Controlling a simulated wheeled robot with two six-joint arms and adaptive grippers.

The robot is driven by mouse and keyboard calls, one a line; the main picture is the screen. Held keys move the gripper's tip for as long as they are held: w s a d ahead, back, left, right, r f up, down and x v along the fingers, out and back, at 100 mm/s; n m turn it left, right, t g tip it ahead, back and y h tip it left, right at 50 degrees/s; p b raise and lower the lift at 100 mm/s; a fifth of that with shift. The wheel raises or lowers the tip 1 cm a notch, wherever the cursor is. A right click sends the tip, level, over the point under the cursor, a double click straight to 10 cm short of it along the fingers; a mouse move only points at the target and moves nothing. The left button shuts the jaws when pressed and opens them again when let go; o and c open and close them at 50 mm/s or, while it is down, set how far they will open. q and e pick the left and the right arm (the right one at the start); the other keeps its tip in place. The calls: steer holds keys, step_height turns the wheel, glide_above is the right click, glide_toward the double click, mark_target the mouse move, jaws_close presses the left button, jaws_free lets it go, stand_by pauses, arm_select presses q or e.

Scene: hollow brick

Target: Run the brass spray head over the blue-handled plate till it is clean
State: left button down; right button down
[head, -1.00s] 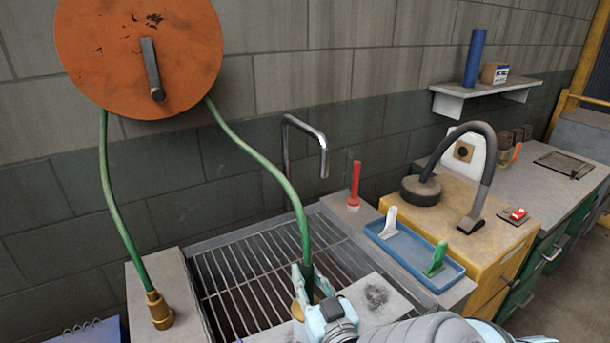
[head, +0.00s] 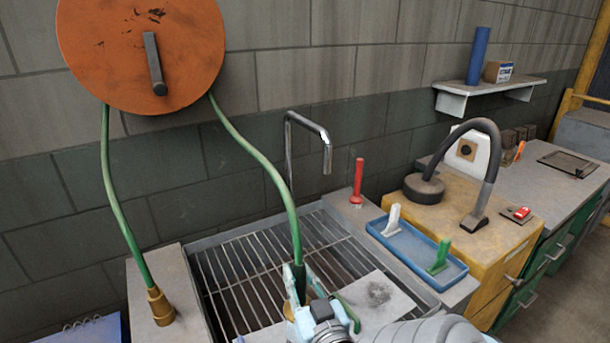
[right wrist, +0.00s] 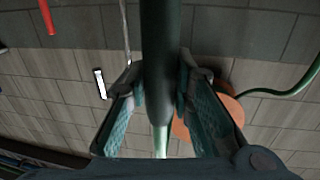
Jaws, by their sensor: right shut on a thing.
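A grey plate (head: 385,306) with a dark smudge (head: 379,293) lies over the right side of the sink grate. A curved green handle (head: 350,314) shows at its near left edge; I see no blue handle. My right gripper (head: 301,286) is shut on the dark green grip (right wrist: 160,60) of the spray hose. The brass spray head (head: 288,313) shows partly below the fingers, left of the plate and its smudge. The gripper hides the rest of the head. No spray is visible. My left gripper is out of view.
The green hose (head: 257,155) rises to an orange reel (head: 110,60) on the wall. A steel faucet (head: 326,150) stands behind the sink grate (head: 235,275). Right of the sink are a red-handled tool (head: 358,180) and a blue tray (head: 420,250) with white and green tools.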

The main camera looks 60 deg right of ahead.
steer(key=shift+w+a+b, duration=0.15)
steer(key=shift+w+a, duration=0.3)
steer(key=shift+a, duration=0.2)
steer(key=shift+w+a+b, duration=0.15)
steer(key=shift+w+a, duration=0.3)
steer(key=shift+a, duration=0.2)
steer(key=shift+w+a+r, duration=0.1)
steer(key=shift+w+a, duration=0.6)
steer(key=shift+a, duration=0.35)
steer(key=shift+s, duration=0.1)
steer(key=shift+p+v, duration=0.35)
steer(key=shift+v, duration=1.15)
steer(key=shift+d, duration=0.1)
steer(key=s+d, duration=0.4)
steer(key=d, duration=0.2)
steer(key=shift+s+d+p, duration=0.25)
steer(key=shift+p, duration=0.05)
steer(key=shift+s+a, duration=0.1)
stand_by(0.4)
